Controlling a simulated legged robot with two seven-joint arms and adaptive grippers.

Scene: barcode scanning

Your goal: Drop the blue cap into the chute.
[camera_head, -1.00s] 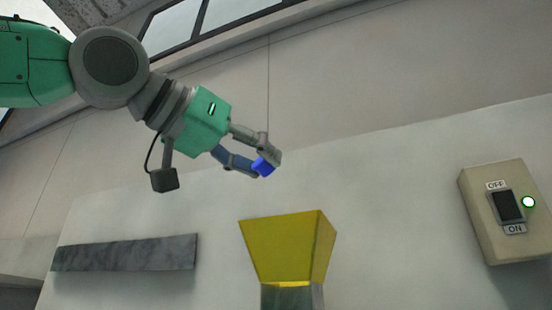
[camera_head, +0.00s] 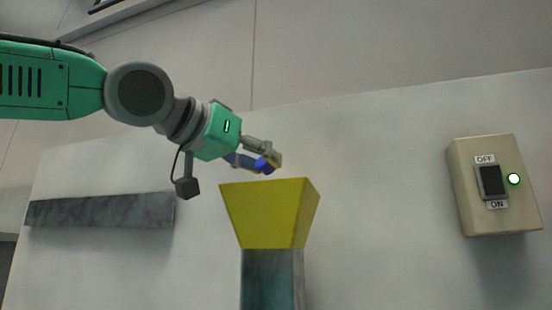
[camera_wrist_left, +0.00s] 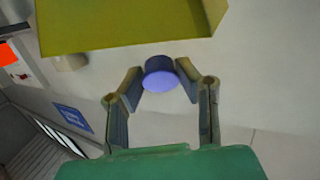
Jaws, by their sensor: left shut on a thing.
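The blue cap (camera_head: 264,164) is between the fingertips of my left gripper (camera_head: 268,163), which is shut on it. In the left wrist view the cap (camera_wrist_left: 160,74) shows its round blue face between the two fingers. The chute has a yellow flared top (camera_head: 268,213) on a grey-green column (camera_head: 271,278). The gripper and cap are just above the chute's upper rim in the head view. The yellow chute top (camera_wrist_left: 125,25) also fills the upper part of the left wrist view. The chute's inside is hidden from the head camera. My right gripper is not in view.
A beige switch box (camera_head: 492,186) with OFF and ON labels and a lit green-white lamp is on the wall at right. A grey marble-like ledge (camera_head: 100,210) juts out at left. The wall between the chute and the switch box is clear.

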